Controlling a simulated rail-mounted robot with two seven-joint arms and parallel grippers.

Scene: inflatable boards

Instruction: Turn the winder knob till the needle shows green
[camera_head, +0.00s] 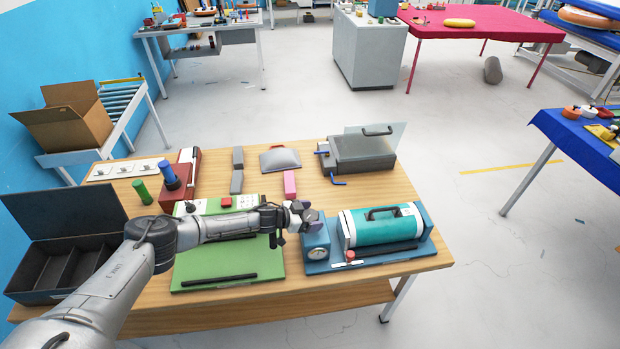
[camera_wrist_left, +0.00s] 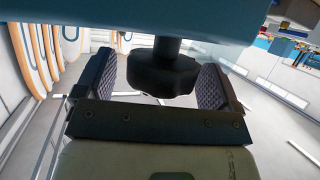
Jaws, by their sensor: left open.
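A blue machine (camera_head: 377,265) with a teal cylinder (camera_head: 385,231) stands at the right end of the wooden table. My left gripper (camera_head: 303,212) is by the gauge end, open. In the left wrist view, a dark lobed knob (camera_wrist_left: 162,76) on a short shaft sits between the two ridged fingers, with a gap showing on each side. In the head view I cannot clearly make out the knob beside the gripper. My right gripper is not in view.
A green board (camera_head: 225,270) lies under my left forearm. An open dark case (camera_head: 60,262) is at the left, and a grey box with a clear lid (camera_head: 360,152) is at the back right. Small blocks, including a pink one (camera_head: 290,184), lie behind the gripper.

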